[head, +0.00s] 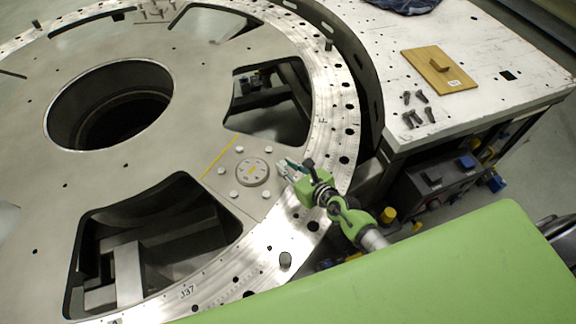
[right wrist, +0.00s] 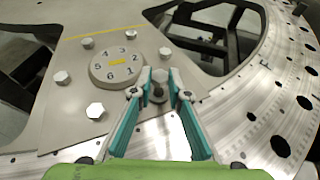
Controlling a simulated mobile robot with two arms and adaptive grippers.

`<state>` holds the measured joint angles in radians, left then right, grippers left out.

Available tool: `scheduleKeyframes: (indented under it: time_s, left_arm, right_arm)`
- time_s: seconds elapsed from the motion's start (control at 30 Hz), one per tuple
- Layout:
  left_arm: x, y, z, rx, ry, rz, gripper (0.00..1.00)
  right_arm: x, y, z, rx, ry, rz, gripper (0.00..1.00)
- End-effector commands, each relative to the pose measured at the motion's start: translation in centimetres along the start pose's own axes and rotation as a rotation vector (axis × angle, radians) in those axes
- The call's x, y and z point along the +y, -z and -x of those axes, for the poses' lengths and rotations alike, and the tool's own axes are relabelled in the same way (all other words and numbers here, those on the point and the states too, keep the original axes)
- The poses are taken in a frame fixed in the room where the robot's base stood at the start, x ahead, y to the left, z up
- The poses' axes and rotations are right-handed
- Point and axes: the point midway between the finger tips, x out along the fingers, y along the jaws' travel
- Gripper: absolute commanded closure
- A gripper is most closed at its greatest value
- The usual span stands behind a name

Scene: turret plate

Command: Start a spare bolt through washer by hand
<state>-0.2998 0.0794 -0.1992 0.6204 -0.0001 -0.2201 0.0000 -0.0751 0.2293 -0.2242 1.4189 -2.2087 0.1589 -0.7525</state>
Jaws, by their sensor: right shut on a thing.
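My right gripper (head: 283,168) is over the turret plate (head: 215,62), just right of the round numbered disc (head: 252,171). In the right wrist view the gripper (right wrist: 159,78) is shut on a small grey bolt (right wrist: 158,93), low between the fingertips. The fingers hide part of the bolt, and I cannot tell whether its tip is in a hole. No separate washer can be made out. Several spare bolts (head: 430,115) lie on the white table. My left gripper is not in view.
Pale hex bolt heads (right wrist: 95,110) stand around the disc, close to the fingers. Large openings (head: 270,100) cut through the plate.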

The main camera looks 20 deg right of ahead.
Motion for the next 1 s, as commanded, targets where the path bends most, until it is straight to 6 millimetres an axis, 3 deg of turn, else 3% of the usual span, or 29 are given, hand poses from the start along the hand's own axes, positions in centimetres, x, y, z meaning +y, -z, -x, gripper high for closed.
scheduleKeyframes:
  time_s: [0.3, 0.33, 0.4, 0.77, 1.0]
  left_arm:
    - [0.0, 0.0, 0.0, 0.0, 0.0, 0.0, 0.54]
    - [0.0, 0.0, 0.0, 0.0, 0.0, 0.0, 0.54]
    - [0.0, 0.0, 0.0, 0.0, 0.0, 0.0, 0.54]
    - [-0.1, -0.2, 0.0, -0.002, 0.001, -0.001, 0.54]
    - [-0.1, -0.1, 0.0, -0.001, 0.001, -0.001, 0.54]
  right_arm:
    - [0.1, 0.3, 0.1, 0.007, 0.013, -0.007, 1.0]
    - [0.1, 0.3, 0.1, 0.007, 0.013, -0.007, 0.81]
    - [0.1, 0.3, 0.1, 0.007, 0.014, -0.007, 0.64]
    - [0.0, 0.2, 0.2, 0.005, 0.016, -0.007, 0.64]
    - [0.1, 0.3, 3.0, 0.006, 0.016, -0.01, 0.64]
